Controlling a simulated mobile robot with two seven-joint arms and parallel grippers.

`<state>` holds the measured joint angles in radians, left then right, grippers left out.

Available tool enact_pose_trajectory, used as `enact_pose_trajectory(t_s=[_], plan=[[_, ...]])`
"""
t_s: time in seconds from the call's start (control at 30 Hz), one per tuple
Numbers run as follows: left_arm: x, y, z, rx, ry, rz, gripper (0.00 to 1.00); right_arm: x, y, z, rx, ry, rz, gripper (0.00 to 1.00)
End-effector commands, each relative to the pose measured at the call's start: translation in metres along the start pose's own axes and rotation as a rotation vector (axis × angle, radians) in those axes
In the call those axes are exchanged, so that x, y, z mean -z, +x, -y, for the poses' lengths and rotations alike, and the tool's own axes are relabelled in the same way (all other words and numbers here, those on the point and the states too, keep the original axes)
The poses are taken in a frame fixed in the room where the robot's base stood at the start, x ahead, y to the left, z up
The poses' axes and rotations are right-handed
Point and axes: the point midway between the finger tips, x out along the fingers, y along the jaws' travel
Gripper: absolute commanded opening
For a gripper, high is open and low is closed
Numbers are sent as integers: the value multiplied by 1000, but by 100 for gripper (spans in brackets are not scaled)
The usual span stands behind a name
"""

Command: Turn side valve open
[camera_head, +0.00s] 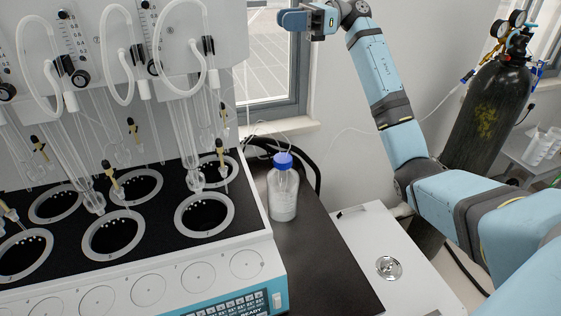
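The multi distiller (255,262) fills the left side, with flowmeters and black knobs (81,78) on its upright panel. Small brass-and-black valves (111,180) hang by the glass tubes above the round heating wells. I cannot tell which of these is the side valve. My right gripper (284,19) is at the top centre, in front of the window, pointing left and touching nothing visible. Its finger opening cannot be made out. My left gripper is out of view.
A blue-capped glass bottle (284,196) stands on the dark bench (325,265) right of the distiller. A white cabinet top (372,232) with a round metal fitting (389,267) lies to its right. Thin tubing runs along the wall behind.

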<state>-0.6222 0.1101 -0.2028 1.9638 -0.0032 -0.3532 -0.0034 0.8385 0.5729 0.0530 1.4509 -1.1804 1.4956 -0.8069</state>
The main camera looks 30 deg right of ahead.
Motion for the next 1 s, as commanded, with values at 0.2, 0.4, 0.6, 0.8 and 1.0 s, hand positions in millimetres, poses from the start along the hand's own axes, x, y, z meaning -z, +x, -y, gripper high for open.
enact_pose_trajectory(t_s=[0.2,0.4,0.6,0.8,1.0], plan=[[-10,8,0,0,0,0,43,2,-45,0,3,-1,-1,30],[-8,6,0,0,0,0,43,19,-29,0,19,91,114,30],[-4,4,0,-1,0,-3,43,45,2,-2,59,254,298,30],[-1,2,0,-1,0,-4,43,74,26,-6,106,451,491,30],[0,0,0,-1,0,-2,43,109,40,-14,163,674,678,30]])
